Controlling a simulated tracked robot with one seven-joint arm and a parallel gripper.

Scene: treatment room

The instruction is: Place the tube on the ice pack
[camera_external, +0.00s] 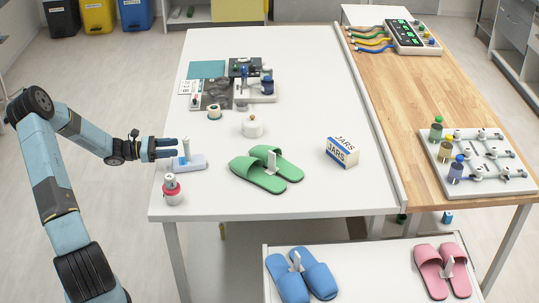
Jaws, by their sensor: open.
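A small upright tube (187,150), pale with a blue upper part, stands at the left side of the white table. Its lower end meets a flat pale blue-white slab (198,162), which looks like the ice pack. The tube appears to rest on the slab, though the exact contact is too small to tell. My gripper (174,149) reaches in from the left, level, with its blue fingers apart just left of the tube. It holds nothing that I can see. Whether the fingers touch the tube is unclear.
A red-and-white bottle (172,190) stands close in front of the slab. Green slippers (266,170), a JARS box (342,151) and a white round pot (252,127) lie to the right. Several small items crowd the back around a teal mat (206,69).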

